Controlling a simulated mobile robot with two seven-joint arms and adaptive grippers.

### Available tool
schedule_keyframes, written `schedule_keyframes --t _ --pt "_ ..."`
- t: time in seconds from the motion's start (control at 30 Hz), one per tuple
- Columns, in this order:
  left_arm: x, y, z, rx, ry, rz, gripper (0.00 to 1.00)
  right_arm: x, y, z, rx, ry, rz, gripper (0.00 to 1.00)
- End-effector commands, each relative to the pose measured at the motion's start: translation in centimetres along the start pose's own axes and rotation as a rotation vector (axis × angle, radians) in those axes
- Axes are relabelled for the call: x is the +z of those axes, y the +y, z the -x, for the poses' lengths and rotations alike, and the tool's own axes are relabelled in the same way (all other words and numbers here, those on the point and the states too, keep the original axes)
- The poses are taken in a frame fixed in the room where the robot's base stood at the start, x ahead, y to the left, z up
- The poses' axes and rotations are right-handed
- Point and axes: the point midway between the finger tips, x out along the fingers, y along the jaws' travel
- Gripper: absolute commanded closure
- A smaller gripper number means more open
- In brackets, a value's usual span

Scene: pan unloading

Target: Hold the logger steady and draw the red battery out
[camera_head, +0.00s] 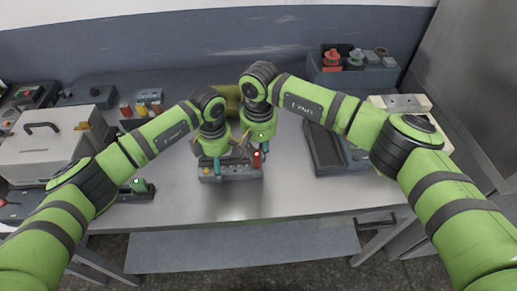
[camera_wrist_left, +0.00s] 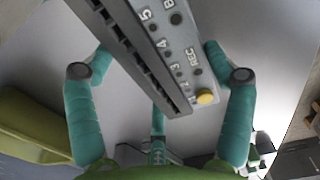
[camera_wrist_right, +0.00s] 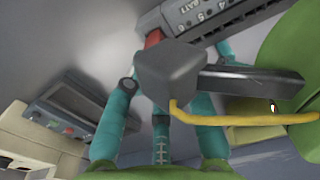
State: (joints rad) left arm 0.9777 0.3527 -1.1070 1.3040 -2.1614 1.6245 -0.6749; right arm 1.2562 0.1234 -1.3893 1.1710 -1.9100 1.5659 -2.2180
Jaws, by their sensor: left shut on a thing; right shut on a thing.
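The logger (camera_head: 228,174) is a grey box near the front of the bench, with a yellow button at its left end. In the left wrist view its numbered face (camera_wrist_left: 172,45) runs between the teal fingers of my left gripper (camera_head: 218,163), which is shut on it. The red battery (camera_head: 257,160) is at the logger's right end. My right gripper (camera_head: 262,154) is shut on the battery from above. In the right wrist view the battery (camera_wrist_right: 155,38) shows by the BATT marking, partly hidden by a dark grey block. How deep it sits is unclear.
A dark tray (camera_head: 324,148) lies to the right, with a grey bin (camera_head: 352,74) of parts behind it. A white case (camera_head: 50,148) and small coloured parts stand at the left. Both wrists are close together. The bench front is clear.

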Motion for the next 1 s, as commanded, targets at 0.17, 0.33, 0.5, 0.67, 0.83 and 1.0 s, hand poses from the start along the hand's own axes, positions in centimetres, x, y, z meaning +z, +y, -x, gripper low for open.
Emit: schedule_keyframes --t 0.17,0.33,0.5,0.67,0.83,1.0 --pt "-0.4 0.3 -0.2 0.008 0.005 0.018 0.65 0.3 -0.1 0.3 0.001 -0.011 0.002 1.00" --pt "-0.4 0.3 -0.1 0.008 0.005 0.018 0.65 0.3 0.0 1.0 0.002 -0.012 0.003 1.00" --pt "-0.4 0.4 -0.1 0.009 0.005 0.018 0.65 0.3 0.0 1.7 0.002 -0.010 0.002 1.00" --pt "-0.4 0.3 -0.1 0.008 0.006 0.015 0.65 0.2 0.0 2.3 0.001 -0.009 0.001 1.00" --pt "-0.3 0.3 -0.1 0.006 0.006 0.011 0.65 0.1 0.0 3.0 0.002 -0.006 0.001 1.00" --pt "-0.3 0.2 -0.1 0.005 0.006 0.009 0.65 0.1 0.0 3.8 0.001 -0.004 0.001 1.00"
